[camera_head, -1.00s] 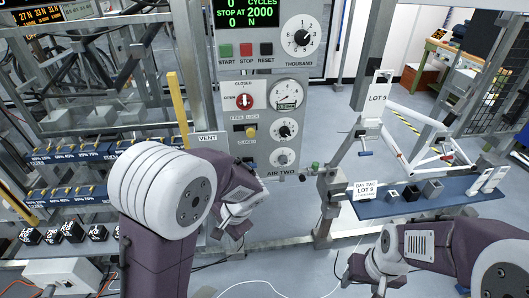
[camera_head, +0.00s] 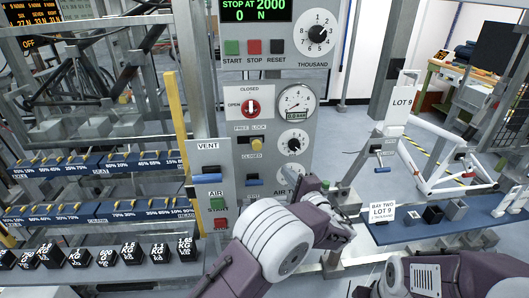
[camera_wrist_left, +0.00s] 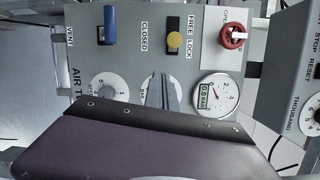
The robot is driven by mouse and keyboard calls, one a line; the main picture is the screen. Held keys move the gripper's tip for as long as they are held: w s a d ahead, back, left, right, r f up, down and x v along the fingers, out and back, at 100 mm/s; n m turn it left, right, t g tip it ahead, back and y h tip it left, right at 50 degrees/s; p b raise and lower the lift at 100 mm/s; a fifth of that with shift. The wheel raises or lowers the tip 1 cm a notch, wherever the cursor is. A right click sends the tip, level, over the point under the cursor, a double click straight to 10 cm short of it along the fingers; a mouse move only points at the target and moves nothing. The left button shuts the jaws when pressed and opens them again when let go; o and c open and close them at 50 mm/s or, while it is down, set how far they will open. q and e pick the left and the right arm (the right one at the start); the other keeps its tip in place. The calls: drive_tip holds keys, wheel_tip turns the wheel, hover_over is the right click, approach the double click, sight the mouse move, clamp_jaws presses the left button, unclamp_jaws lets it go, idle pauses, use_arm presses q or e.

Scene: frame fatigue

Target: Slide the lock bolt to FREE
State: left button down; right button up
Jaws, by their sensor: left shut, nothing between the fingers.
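The lock bolt's yellow knob (camera_head: 257,143) sits in a short dark slot under the FREE LOCK label, at the LOCK end. It also shows unobstructed in the left wrist view (camera_wrist_left: 174,40), where the panel appears turned on its side. My left gripper (camera_head: 296,170) is in front of the panel's lower dials, below and right of the knob. In the left wrist view its closed, empty fingers (camera_wrist_left: 163,90) overlap the middle dial, apart from the knob.
A red rotary knob (camera_head: 251,107) is above the bolt, beside a round gauge (camera_head: 295,102). Blue-handled switches flank the panel's lower part, including the VENT box (camera_head: 209,170).

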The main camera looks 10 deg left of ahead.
sight(257, 143)
use_arm(q)
drive_tip(key=w+a+r+t+p, duration=0.1)
drive_tip(key=w+a+r, duration=0.1)
drive_tip(key=w+a, duration=0.5)
drive_tip(key=shift+w+a+p, duration=0.3)
drive_tip(key=shift+w, duration=0.35)
use_arm(e)
drive_tip(key=shift+w+a+r, duration=0.2)
drive_tip(key=shift+w+r, duration=0.15)
drive_tip(key=shift+r, duration=0.2)
